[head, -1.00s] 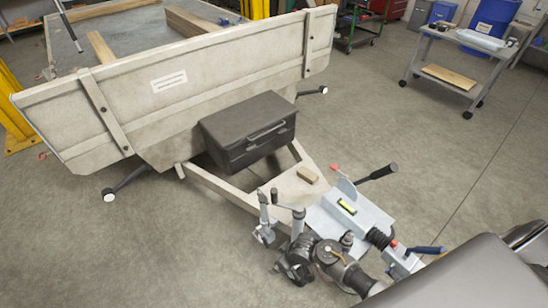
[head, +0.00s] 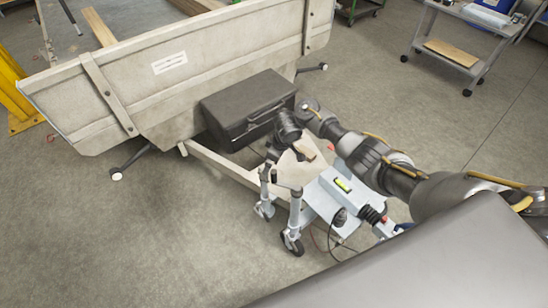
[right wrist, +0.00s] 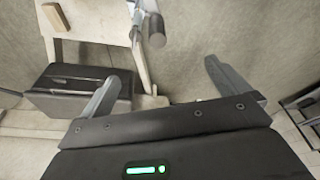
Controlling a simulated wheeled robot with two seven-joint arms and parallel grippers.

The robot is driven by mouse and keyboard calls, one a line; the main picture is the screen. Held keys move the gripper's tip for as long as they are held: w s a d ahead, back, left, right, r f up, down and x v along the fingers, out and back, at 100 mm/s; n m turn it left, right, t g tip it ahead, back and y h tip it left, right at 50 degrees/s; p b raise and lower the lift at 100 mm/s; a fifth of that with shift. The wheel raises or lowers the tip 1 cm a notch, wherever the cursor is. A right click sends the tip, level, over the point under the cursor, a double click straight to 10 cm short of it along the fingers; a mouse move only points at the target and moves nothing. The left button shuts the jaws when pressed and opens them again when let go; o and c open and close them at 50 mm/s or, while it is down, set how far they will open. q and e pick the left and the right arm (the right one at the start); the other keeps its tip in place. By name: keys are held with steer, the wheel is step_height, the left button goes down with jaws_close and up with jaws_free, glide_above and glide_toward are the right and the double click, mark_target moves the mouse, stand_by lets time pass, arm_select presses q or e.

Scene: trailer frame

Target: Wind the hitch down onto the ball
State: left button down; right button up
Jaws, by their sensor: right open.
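The pale grey hitch (head: 352,196) lies at the front of the trailer drawbar, with a yellow-green spirit level on it and a black bellows (head: 372,214) behind its coupling end. The ball is hidden. The jockey wheel (head: 291,243) stands beside the drawbar on a grey tube, with a crank (head: 285,182) at the top. My left gripper is out of view.
The black box (head: 247,105) sits on the drawbar against the trailer (head: 215,60). A wood block (head: 306,149) lies on the drawbar. A dark grey panel (head: 430,255) fills the lower right. A cart (head: 462,50) stands at the back right.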

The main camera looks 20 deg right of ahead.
mark_target(276, 172)
steer(key=shift+s+f, duration=0.1)
steer(key=shift+f, duration=2.8)
step_height(276, 172, down, 5)
steer(key=b, duration=0.3)
steer(key=shift+r, duration=0.25)
steer(key=c, duration=0.3)
jaws_close()
